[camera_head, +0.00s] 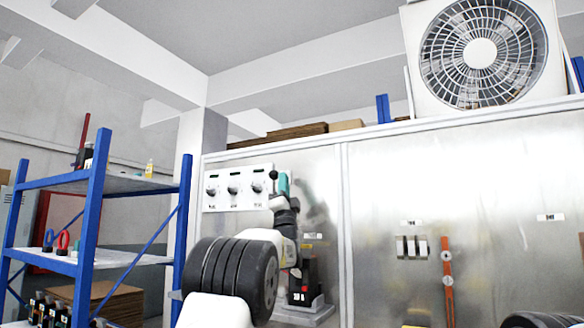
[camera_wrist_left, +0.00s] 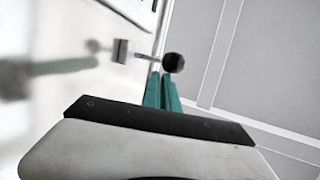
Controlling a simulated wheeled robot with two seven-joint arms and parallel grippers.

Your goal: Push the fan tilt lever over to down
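The fan tilt lever (camera_head: 273,174) has a black ball end and stands out from the right end of a white control panel (camera_head: 222,199). In the left wrist view, the lever's black ball (camera_wrist_left: 173,63) sits on a thin rod that comes from a small grey block (camera_wrist_left: 122,51). My left gripper (camera_head: 284,181) has teal fingers just right of the ball in the head view. In the wrist view its fingertips (camera_wrist_left: 161,76) lie close together beside the ball and rod, with nothing seen between them. Whether they touch the lever cannot be told. My right gripper is out of view.
Several rotary knobs (camera_head: 233,188) sit on the panel left of the lever. The panel is on a metal cabinet (camera_head: 490,190). A large fan (camera_head: 480,53) stands on top. A blue shelf rack (camera_head: 95,200) is at left. An orange handle (camera_head: 447,270) and switches (camera_head: 412,246) are at right.

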